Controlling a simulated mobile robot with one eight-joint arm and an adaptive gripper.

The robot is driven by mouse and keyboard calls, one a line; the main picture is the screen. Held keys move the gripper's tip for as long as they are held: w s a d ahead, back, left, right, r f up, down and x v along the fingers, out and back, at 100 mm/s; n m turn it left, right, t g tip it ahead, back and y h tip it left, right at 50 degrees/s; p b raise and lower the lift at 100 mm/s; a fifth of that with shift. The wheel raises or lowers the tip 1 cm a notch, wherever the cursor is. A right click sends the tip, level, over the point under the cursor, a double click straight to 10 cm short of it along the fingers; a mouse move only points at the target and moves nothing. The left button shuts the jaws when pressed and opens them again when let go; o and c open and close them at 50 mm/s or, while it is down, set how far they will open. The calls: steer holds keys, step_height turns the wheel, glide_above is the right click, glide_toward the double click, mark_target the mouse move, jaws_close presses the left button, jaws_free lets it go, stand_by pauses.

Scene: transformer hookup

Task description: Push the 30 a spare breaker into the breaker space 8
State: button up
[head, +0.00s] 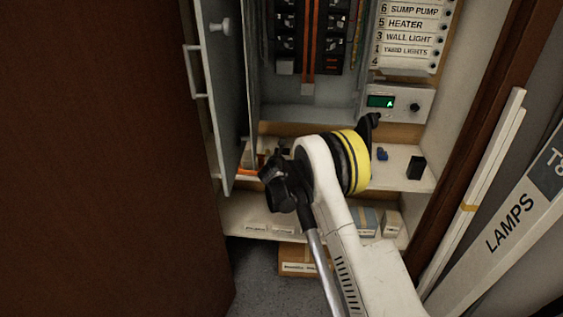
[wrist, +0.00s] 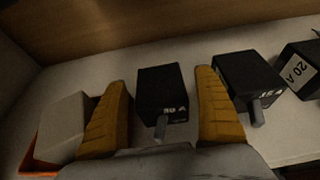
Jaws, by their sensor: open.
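In the wrist view, a black breaker (wrist: 162,88) stands on the pale shelf, with a small label that appears to read 30 A and a grey lever towards me. My gripper (wrist: 162,80) is open, its two yellow-orange fingers on either side of this breaker. Gaps show between the breaker and both fingers, so it is not clamped. The breaker panel (head: 310,40) is in the head view, with two columns of black breakers and orange-red bars between. I cannot make out which position is space 8. My arm hides the gripper in the head view.
An orange tray (wrist: 38,168) with a pale block is at left. The grey cabinet door (head: 222,100) stands open. A display box (head: 395,102) sits beside the panel.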

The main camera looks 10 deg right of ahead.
steer(key=c, duration=1.3)
steer(key=shift+r, duration=0.15)
